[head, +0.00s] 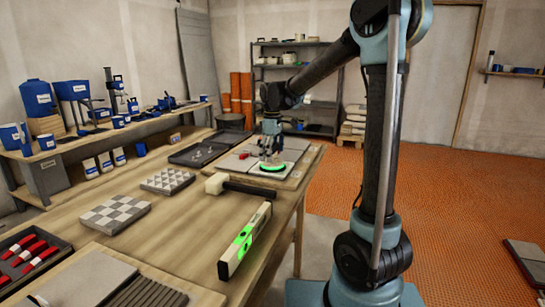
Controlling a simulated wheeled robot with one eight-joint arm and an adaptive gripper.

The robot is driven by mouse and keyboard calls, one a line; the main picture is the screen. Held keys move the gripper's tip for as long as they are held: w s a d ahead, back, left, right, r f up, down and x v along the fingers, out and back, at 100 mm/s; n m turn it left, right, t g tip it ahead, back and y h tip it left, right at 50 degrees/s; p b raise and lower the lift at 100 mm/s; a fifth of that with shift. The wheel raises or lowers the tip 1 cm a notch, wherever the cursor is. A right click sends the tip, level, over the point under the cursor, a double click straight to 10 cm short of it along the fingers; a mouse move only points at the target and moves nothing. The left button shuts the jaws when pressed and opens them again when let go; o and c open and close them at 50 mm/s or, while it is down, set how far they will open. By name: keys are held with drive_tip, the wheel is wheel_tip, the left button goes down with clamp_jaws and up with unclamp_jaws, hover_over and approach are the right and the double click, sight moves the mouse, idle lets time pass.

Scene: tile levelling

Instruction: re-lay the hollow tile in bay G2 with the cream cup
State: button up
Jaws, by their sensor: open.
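My gripper (270,150) is at the far end of the workbench, low over a board of grey tiles (293,150). Its fingers are open, but small and partly blurred. Directly below it, a round pale cup-like thing with a bright green rim (272,168) sits on a tile. I cannot tell whether the fingers touch it, nor whether it is the cream cup. A small red thing (244,155) lies on the tiles to its left. Bay labels are not readable, so I cannot tell which bay is G2. Another board with a grey tile (85,278) and dark ridged strips is at the near left.
A mallet with a pale head (215,183) and a green-lit spirit level (245,241) lie nearby. Two patterned tile panels (115,214) (167,181), a dark tray (199,153) and a tray of red tools (32,256) occupy the workbench (180,235).

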drive_tip(key=shift+r, duration=0.15)
wheel_tip(320, 180, up, 11)
drive_tip(key=shift+w+f, duration=0.1)
drive_tip(key=shift+r, duration=0.25)
drive_tip(key=shift+d+r, duration=0.1)
drive_tip(key=shift+d, duration=0.05)
drive_tip(key=s+d+f+m+t, duration=0.1)
drive_tip(key=s+d+f+m, duration=0.45)
drive_tip(key=s+d, duration=0.55)
drive_tip(key=s+d+f+m+t, duration=0.1)
drive_tip(key=s+d+f+m, duration=0.5)
drive_tip(key=s+d, duration=0.5)
drive_tip(key=s+d+f+m, duration=0.3)
drive_tip(key=s+f, duration=0.5)
drive_tip(key=f, duration=0.3)
drive_tip(key=shift+s+d, duration=0.15)
drive_tip(key=shift+d, duration=0.55)
